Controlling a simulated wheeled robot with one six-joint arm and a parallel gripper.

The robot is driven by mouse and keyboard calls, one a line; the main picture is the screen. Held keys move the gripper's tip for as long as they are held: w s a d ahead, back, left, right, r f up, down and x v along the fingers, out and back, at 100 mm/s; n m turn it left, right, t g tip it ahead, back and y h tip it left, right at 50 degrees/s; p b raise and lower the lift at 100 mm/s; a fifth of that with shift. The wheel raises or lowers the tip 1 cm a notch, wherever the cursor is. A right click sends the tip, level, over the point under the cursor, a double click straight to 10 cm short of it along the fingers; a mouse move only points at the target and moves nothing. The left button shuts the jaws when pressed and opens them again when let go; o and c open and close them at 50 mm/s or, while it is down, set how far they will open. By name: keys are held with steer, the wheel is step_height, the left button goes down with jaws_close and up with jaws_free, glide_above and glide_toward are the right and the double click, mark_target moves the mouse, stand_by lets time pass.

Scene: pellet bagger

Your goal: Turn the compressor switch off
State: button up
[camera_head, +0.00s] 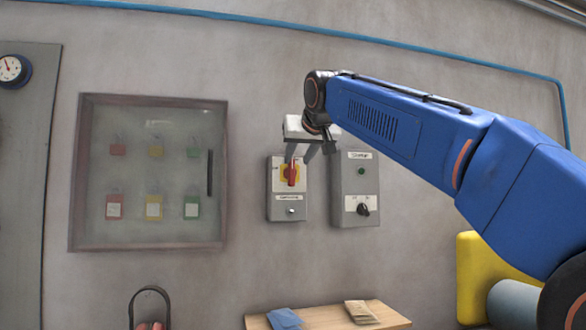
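A grey switch box (272,205) is on the wall, with a red rotary handle (291,175) on a yellow plate. The handle points roughly upright. The label under it is too small to read surely. My gripper (298,160) is in front of the upper part of this box, pointing down in the picture. Its two fingers are apart, with the top of the red handle showing between or just below them. I cannot tell whether they touch the handle. The gripper covers the top edge of the box.
A glazed cabinet (76,180) with several coloured padlocks and tags hangs left. A wooden shelf (325,319) below holds a blue cloth (284,319) and a tan packet (360,311).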

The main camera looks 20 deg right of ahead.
mark_target(292, 168)
steer(key=x, duration=0.6)
steer(key=shift+w+f, duration=0.1)
steer(key=shift+w, duration=0.1)
steer(key=shift+c, duration=0.3)
steer(key=c, duration=0.6)
